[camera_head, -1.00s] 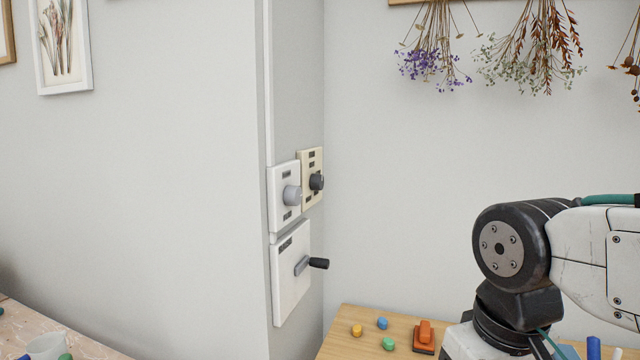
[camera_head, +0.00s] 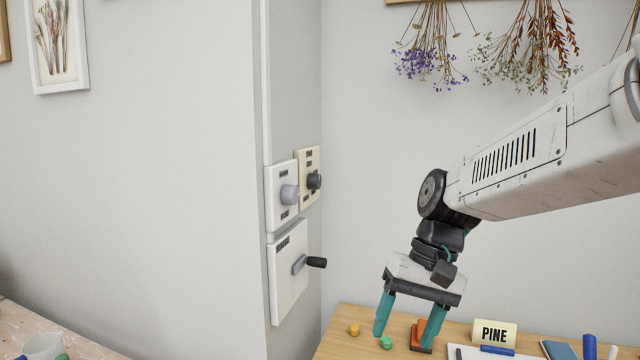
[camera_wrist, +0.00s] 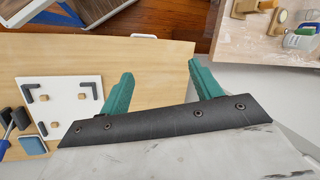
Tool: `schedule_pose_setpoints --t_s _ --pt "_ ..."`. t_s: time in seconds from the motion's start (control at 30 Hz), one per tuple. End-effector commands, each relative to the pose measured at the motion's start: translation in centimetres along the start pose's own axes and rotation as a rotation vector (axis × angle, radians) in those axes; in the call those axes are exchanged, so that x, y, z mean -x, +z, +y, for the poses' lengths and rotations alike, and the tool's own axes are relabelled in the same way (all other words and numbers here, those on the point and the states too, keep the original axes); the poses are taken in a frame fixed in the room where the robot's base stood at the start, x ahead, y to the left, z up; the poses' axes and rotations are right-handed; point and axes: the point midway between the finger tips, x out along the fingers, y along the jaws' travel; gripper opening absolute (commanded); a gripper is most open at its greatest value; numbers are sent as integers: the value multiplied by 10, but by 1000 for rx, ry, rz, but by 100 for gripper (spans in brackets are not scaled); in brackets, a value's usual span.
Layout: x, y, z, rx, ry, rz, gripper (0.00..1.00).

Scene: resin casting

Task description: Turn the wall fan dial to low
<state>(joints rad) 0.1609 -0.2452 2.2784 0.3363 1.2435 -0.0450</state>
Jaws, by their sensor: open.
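Two dial plates are mounted on the side of the wall column in the head view. The nearer white plate (camera_head: 272,215) carries a grey knob (camera_head: 289,195); the cream plate behind it (camera_head: 303,198) carries a black knob (camera_head: 314,181). Their labels are too small to read, so I cannot tell which is the fan dial. My gripper (camera_head: 408,334) is open and empty, pointing down over the wooden table, right of the dials and lower. In the wrist view my gripper's teal fingers (camera_wrist: 160,82) are spread, with no dial in sight.
Below the dials is a white panel (camera_head: 285,285) with a protruding black-handled lever (camera_head: 312,262). The wall before the dials is clear.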

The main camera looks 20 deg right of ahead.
Motion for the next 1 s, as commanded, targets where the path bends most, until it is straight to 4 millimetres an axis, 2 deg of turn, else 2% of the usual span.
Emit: schedule_pose_setpoints --t_s 0.03,0.17,0.3,0.47,0.6,0.7,0.77,0.8,0.87,0.93,1.0 --pt "1 -22 -7 -29 -55 -12 64" --pt "8 -80 -29 -88 -221 -17 64" --pt "18 -150 -50 -145 -419 -1 64" --pt "36 -239 -65 -200 -669 57 64" --pt "66 -320 -73 -223 -915 154 64" --pt "100 -364 -80 -208 -1080 246 64" --pt "123 -378 -87 -185 -1155 297 64" --pt "141 -382 -92 -165 -1195 329 64" --pt "160 -386 -98 -142 -1240 366 64" --pt "168 -387 -100 -129 -1271 389 64" --pt "168 -388 -103 -115 -1275 399 64"
